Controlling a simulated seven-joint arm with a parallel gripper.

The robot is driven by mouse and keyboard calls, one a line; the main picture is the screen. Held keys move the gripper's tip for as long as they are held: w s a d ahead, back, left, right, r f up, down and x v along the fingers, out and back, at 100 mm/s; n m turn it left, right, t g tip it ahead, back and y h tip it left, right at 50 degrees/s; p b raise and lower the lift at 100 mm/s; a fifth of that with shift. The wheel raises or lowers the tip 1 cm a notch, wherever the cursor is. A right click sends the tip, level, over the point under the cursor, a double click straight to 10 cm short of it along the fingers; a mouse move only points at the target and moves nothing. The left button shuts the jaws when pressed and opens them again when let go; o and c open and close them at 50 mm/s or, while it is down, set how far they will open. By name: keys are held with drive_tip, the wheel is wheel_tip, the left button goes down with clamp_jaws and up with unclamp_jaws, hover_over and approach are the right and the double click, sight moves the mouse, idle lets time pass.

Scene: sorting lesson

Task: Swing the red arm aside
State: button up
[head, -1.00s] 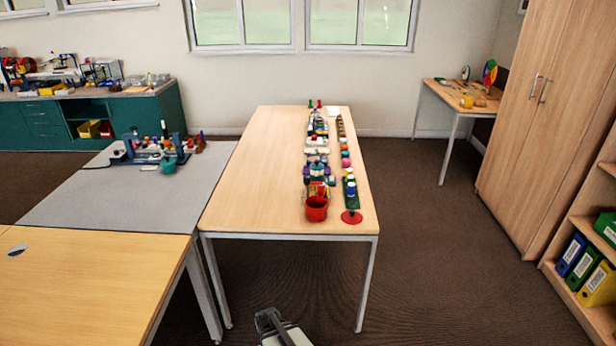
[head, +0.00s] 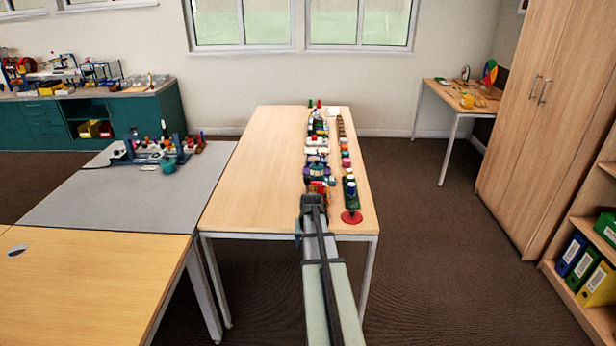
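My gripper (head: 313,200) is over the near end of the middle table, in front of the row of small objects. Its fingers are too small and dark to tell open from shut. A red piece (head: 318,188) shows just beyond it; whether this is the red arm I cannot tell. The red cup at the table's near end is hidden behind my gripper and arm. A flat red disc (head: 351,217) lies to the right, close to the near edge, apart from my gripper.
The wooden table (head: 255,170) is clear on its left half. Two rows of small coloured objects run along its right half, with a green strip (head: 350,190) near the disc. A grey table (head: 110,200) with a blue-grey device (head: 178,148) adjoins on the left.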

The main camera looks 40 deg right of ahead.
sight(307, 177)
drive_tip(key=w+d+r, duration=0.1)
drive_tip(key=d+r, duration=0.2)
drive_tip(key=w+d+r+m, duration=0.1)
drive_tip(key=d+r, duration=0.1)
drive_tip(key=r, duration=0.1)
drive_tip(key=w+d+r+m+t, duration=0.1)
drive_tip(key=d+r, duration=0.2)
drive_tip(key=shift+d+r+h, duration=0.3)
drive_tip(key=shift+r+h, duration=0.1)
drive_tip(key=w+d+r+m+t, duration=0.1)
drive_tip(key=w+d+r+m, duration=0.35)
drive_tip(key=r, duration=0.35)
drive_tip(key=w+d+r+m+t, duration=0.1)
drive_tip(key=w+d+r+m, duration=0.4)
drive_tip(key=r, duration=0.3)
drive_tip(key=w+f+m, duration=0.1)
drive_tip(key=f+m, duration=0.3)
drive_tip(key=m, duration=0.1)
drive_tip(key=w+a+f+m+y, duration=0.1)
drive_tip(key=w+f+m, duration=0.1)
drive_tip(key=f+m, duration=0.2)
drive_tip(key=w+f+m, duration=0.1)
drive_tip(key=f+m, duration=0.3)
drive_tip(key=m, duration=0.3)
drive_tip(key=shift+w+a+f+y, duration=0.25)
drive_tip(key=shift+w+f+y, duration=0.05)
drive_tip(key=c, duration=1)
